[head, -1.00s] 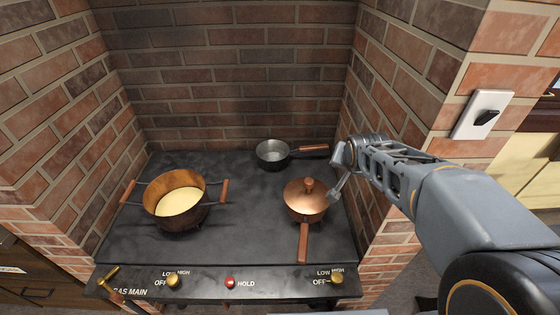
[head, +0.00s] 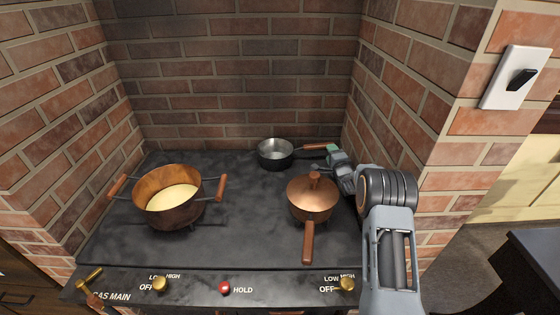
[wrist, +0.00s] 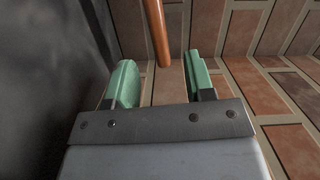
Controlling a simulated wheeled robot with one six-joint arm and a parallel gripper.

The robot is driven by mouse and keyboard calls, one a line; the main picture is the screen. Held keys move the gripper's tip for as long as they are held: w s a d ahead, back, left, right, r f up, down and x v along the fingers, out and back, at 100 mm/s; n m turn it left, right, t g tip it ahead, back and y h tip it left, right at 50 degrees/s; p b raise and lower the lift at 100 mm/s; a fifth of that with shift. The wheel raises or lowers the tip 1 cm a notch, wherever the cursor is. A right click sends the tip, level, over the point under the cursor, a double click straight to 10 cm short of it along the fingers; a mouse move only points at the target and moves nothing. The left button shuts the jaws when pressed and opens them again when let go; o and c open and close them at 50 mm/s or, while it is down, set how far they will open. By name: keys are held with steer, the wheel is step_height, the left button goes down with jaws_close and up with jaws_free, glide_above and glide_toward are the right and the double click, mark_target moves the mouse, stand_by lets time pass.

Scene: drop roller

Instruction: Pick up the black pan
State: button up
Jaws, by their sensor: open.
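The black pan (head: 274,155) sits upright at the back right of the dark stove top, with a grey inside. Its wooden handle (head: 316,147) points right toward the brick side wall. My gripper (head: 334,153) is open, close to the handle's outer end, and partly hides it in the head view. In the wrist view the brown handle (wrist: 157,28) comes down from the top, and its end appears between the green fingertips of my gripper (wrist: 161,62). I cannot tell whether either finger touches it.
A lidded copper pan (head: 312,198) stands just in front of the black pan, close to my arm. A copper pot (head: 169,201) with yellow contents stands at left. The brick side wall (head: 400,110) is close on the right. Knobs line the stove's front edge. The stove's middle is clear.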

mark_target(326, 143)
steer(key=shift+w+a, duration=0.2)
steer(key=shift+w, duration=0.85)
steer(key=shift+w+a, duration=0.2)
steer(key=shift+w, duration=0.9)
steer(key=shift+w+a, duration=0.2)
steer(key=shift+w, duration=0.85)
jaws_close()
steer(key=shift+r, duration=0.1)
